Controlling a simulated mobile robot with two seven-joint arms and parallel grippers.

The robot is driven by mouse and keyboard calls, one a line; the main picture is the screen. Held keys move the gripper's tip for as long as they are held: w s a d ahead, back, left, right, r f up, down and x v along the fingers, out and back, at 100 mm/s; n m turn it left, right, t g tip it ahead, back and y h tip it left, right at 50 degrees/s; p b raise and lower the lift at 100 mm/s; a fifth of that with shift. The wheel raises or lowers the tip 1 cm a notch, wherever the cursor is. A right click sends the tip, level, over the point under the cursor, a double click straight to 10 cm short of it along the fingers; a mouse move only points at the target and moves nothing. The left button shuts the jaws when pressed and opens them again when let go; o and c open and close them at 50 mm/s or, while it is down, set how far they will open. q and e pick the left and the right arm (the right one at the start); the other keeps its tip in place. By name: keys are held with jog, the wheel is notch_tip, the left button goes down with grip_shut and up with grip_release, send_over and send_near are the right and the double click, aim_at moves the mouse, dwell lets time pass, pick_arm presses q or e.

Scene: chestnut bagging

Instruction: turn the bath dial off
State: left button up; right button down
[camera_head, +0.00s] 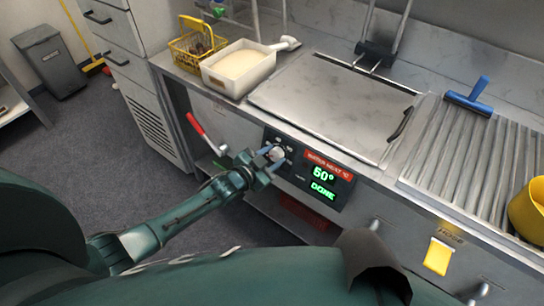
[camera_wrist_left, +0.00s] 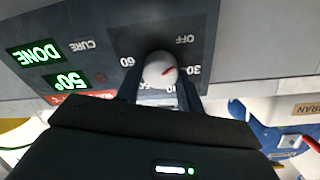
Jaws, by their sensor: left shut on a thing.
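The bath dial is a round white knob (camera_head: 277,154) on the black control panel (camera_head: 335,191) at the front of the bath unit. My left gripper (camera_head: 272,160) is shut on the knob, one finger on each side. The fingers and gripper body hide the panel's markings below the knob. The green display (camera_head: 322,182) reads DONE under a temperature that looks like 50° or 60°. My right gripper is not in view.
Above the panel is the closed metal lid (camera_head: 335,100). A white tub (camera_head: 238,68) and yellow basket (camera_head: 197,45) stand left of it. A red-handled lever (camera_head: 197,127) sticks out left of the panel. A ridged drainboard (camera_head: 465,150) with a blue squeegee (camera_head: 470,98) is at right.

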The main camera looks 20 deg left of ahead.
pick_arm(q)
jog(key=shift+n, duration=1.3)
jog(key=o, duration=1)
jog(key=v, duration=1.3)
jog(key=shift+s+p, duration=0.15)
jog(key=shift+p, duration=0.25)
